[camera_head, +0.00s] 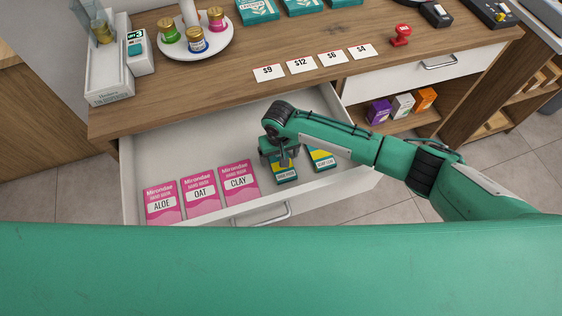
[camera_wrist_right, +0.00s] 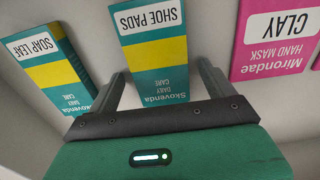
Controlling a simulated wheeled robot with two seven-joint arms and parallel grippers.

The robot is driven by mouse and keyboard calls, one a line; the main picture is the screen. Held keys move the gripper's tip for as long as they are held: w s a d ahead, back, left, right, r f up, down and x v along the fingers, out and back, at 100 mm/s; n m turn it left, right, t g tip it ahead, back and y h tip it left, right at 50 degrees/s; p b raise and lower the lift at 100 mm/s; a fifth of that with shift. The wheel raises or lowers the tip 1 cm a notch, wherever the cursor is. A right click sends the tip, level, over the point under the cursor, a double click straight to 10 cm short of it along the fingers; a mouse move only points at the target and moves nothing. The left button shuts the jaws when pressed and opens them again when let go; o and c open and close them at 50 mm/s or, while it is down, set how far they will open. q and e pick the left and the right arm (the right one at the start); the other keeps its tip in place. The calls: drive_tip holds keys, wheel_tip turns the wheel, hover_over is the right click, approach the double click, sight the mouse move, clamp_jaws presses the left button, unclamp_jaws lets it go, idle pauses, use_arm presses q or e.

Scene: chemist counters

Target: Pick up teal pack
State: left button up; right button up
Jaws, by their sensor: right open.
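In the open drawer (camera_head: 150,150) lie two teal packs with yellow bands. One is the SHOE PADS pack (camera_head: 286,174), also in the right wrist view (camera_wrist_right: 157,60). The other, labelled SOAP LEAF in the right wrist view (camera_wrist_right: 52,68), lies to its right in the head view (camera_head: 322,160). My right gripper (camera_head: 281,159) is open above the SHOE PADS pack. In the wrist view its fingers (camera_wrist_right: 162,85) stand either side of that pack's near end, with no grip visible. The gripper partly hides the pack in the head view. My left gripper is not in view.
Pink hand mask packs ALOE (camera_head: 163,203), OAT (camera_head: 201,193) and CLAY (camera_head: 239,182) lie left in the drawer. Teal packs (camera_head: 257,11), price cards (camera_head: 300,66) and a red stamp (camera_head: 400,36) are on the counter (camera_head: 200,91). The drawer's back has free room.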

drive_tip(key=c, duration=1)
drive_tip(key=shift+c, duration=0.3)
drive_tip(key=shift+r, duration=0.1)
